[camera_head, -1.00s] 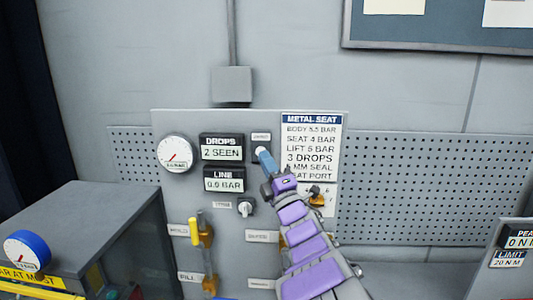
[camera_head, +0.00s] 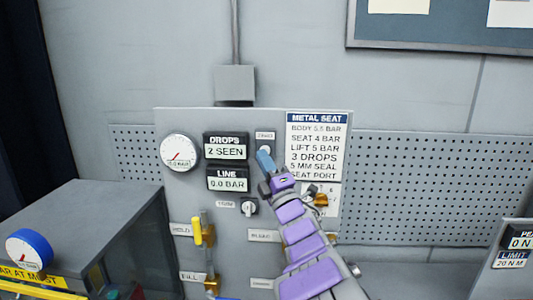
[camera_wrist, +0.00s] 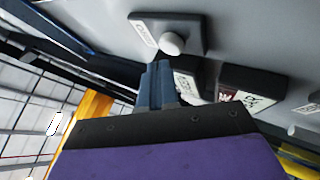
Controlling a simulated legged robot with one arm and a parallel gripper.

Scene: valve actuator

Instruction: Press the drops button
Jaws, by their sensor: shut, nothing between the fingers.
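A pale round button (camera_head: 265,149) sits on the panel under a small label, right of the DROPS display (camera_head: 225,145), which reads 2 SEEN. The label is too small to read surely. In the wrist view the white button (camera_wrist: 172,43) stands out from a grey plate, just beyond my fingertips. My gripper (camera_head: 265,160) has blue fingers, shut together and empty, pointing at the panel. Its fingertips are just below the button and partly overlap its lower edge in the head view. In the wrist view the fingers (camera_wrist: 158,82) end close to the button; I cannot tell whether they touch.
A LINE display (camera_head: 227,179) reads 0.0 BAR, with a small knob (camera_head: 249,207) below it. A gauge (camera_head: 180,153) is at the left. A yellow-handled lever (camera_head: 197,232) is lower down. An instruction sheet (camera_head: 318,147) is to the right. A grey cabinet (camera_head: 85,235) stands at left.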

